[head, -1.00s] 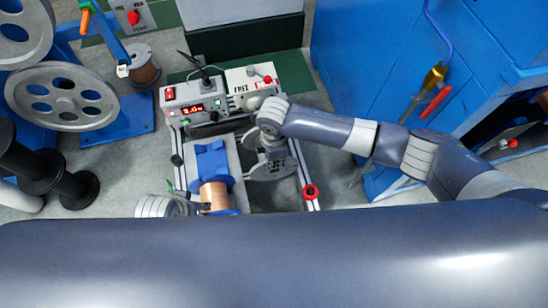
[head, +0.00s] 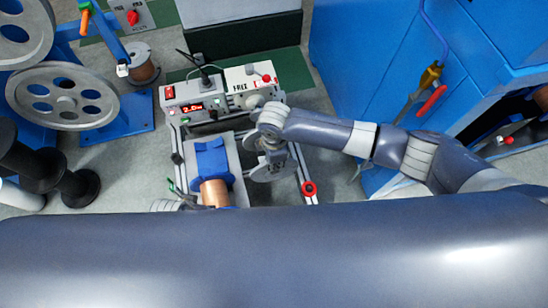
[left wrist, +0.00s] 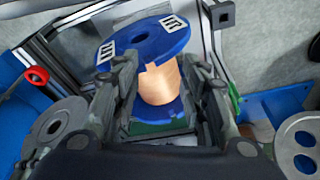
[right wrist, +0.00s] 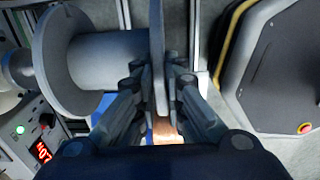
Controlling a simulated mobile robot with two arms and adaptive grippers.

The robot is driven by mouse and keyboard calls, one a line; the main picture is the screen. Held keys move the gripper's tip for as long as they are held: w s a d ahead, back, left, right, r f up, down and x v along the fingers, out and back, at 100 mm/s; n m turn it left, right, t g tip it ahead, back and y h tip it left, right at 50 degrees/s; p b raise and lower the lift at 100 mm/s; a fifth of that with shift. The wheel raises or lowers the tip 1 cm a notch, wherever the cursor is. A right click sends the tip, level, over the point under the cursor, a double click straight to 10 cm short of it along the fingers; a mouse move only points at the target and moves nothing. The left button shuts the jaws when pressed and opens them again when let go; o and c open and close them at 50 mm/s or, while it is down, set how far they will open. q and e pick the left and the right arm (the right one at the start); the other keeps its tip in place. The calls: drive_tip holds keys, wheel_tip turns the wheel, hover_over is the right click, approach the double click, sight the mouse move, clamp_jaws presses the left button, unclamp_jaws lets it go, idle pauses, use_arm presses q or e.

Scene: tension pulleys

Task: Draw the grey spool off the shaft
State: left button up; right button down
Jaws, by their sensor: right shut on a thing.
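The grey spool (right wrist: 110,60) lies sideways in the right wrist view, with one round flange at left and the other seen edge-on. My right gripper (right wrist: 160,105) is shut on that edge-on flange. A grey shaft end (right wrist: 18,68) shows beyond the left flange; how far it runs inside the spool is hidden. In the head view the grey spool (head: 272,165) is partly hidden under my right gripper (head: 270,145). My left gripper (left wrist: 160,75) is open, its fingers on either side of a blue spool (left wrist: 147,40) with copper wire (left wrist: 158,84).
The control box (head: 205,105) with a red display stands behind the spools. The rig's rail (head: 300,165) with a red ring knob runs close on the right. Large grey wheels (head: 62,96) stand left; a blue cabinet (head: 390,60) stands right.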

use_arm(q)
drive_tip(key=shift+w+f, duration=0.1)
drive_tip(key=shift+f, duration=0.45)
use_arm(e)
drive_tip(key=shift+s, duration=0.15)
use_arm(q)
drive_tip(key=shift+d+f+p, duration=0.5)
drive_tip(key=shift+d+f, duration=0.1)
drive_tip(key=shift+f, duration=0.1)
drive_tip(key=shift+w+a+f, duration=0.2)
drive_tip(key=shift+a+f, duration=0.2)
drive_tip(key=shift+s+a+f+p, duration=0.15)
drive_tip(key=shift+a+f+p, duration=0.25)
drive_tip(key=shift+f, duration=0.3)
drive_tip(key=shift+d+f, duration=0.1)
drive_tip(key=shift+f, duration=0.5)
use_arm(e)
drive_tip(key=shift+s+d, duration=0.2)
drive_tip(key=shift+s, duration=0.7)
use_arm(q)
drive_tip(key=shift+s+f+p, duration=0.15)
drive_tip(key=shift+f+p, duration=0.25)
drive_tip(key=shift+f, duration=0.15)
drive_tip(key=shift+s+a+f, duration=0.2)
drive_tip(key=shift+s+f, duration=0.05)
drive_tip(key=shift+f, duration=0.25)
